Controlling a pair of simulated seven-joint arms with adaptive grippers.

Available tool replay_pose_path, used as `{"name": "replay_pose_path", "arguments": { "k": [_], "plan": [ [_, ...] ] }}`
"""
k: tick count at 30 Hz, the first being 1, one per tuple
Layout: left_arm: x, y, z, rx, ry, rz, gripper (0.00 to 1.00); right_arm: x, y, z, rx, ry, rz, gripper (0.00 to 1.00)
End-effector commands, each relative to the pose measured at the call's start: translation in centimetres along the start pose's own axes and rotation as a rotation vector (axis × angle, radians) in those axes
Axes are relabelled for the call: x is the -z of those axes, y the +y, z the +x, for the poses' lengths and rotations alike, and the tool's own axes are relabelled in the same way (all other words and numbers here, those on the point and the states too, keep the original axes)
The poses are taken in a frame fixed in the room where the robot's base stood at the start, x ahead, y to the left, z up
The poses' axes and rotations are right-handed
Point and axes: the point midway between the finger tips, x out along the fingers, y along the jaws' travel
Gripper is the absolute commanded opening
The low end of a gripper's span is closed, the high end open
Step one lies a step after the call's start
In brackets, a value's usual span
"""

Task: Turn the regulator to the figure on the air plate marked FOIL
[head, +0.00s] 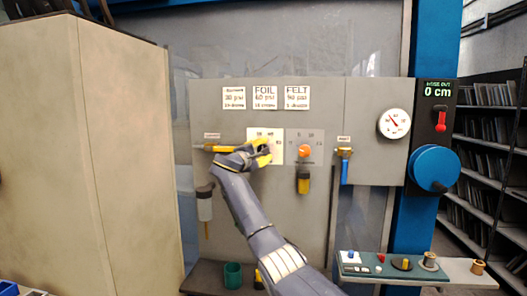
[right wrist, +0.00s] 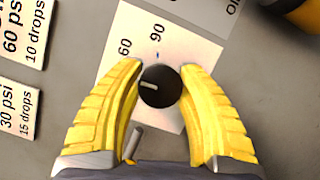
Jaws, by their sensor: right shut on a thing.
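The regulator is a black round knob (right wrist: 162,90) with a white pointer line, on a pale dial plate (right wrist: 190,50). In the right wrist view the pointer points left, toward my left-hand finger and below the figure 60; 60 and 90 are readable, and other figures are hidden. My right gripper (right wrist: 161,72) is shut on the knob, one yellow finger on each side. In the head view my right gripper (head: 264,152) covers the regulator at the pale dial plate (head: 278,134). The FOIL air plate (head: 265,98) reads 60 psi, 10 drops. My left gripper is out of view.
An orange knob (head: 305,151) on a grey dial is just right of the regulator. A brass valve with a blue lever (head: 344,165), a round gauge (head: 395,123) and a blue handwheel (head: 434,168) are farther right. A large beige cabinet (head: 85,150) stands at left.

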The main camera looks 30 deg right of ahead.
Motion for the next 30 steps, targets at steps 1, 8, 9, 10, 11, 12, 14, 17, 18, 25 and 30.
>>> {"name": "replay_pose_path", "arguments": {
  "k": [1,8,9,10,11,12,14,17,18,25,30],
  "plan": [
    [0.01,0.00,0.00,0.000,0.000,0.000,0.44,-0.03,-0.08,0.07,0.020,0.001,0.039,0.09],
    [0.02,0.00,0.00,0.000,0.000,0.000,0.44,-0.06,-0.10,0.07,0.089,0.004,0.207,0.08],
    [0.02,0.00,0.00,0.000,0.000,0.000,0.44,-0.08,-0.11,0.08,0.099,0.004,0.230,0.08],
    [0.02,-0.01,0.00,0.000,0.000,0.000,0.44,-0.11,-0.13,0.11,0.106,0.004,0.248,0.08],
    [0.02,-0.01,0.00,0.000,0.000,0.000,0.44,-0.10,-0.15,0.11,0.113,0.005,0.263,0.08],
    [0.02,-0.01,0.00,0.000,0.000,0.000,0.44,-0.08,-0.17,0.09,0.121,0.005,0.284,0.08],
    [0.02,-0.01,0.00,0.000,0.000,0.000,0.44,-0.07,-0.20,0.09,0.133,0.006,0.311,0.08],
    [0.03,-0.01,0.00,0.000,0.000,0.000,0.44,-0.10,-0.24,0.13,0.149,0.006,0.349,0.08],
    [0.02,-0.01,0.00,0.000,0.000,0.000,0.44,-0.11,-0.25,0.13,0.154,0.007,0.361,0.08],
    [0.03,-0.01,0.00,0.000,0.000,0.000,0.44,-0.11,-0.26,0.14,0.171,0.007,0.403,0.08],
    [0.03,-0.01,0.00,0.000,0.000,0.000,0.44,-0.11,-0.26,0.14,0.174,0.008,0.410,0.08]
  ]
}}
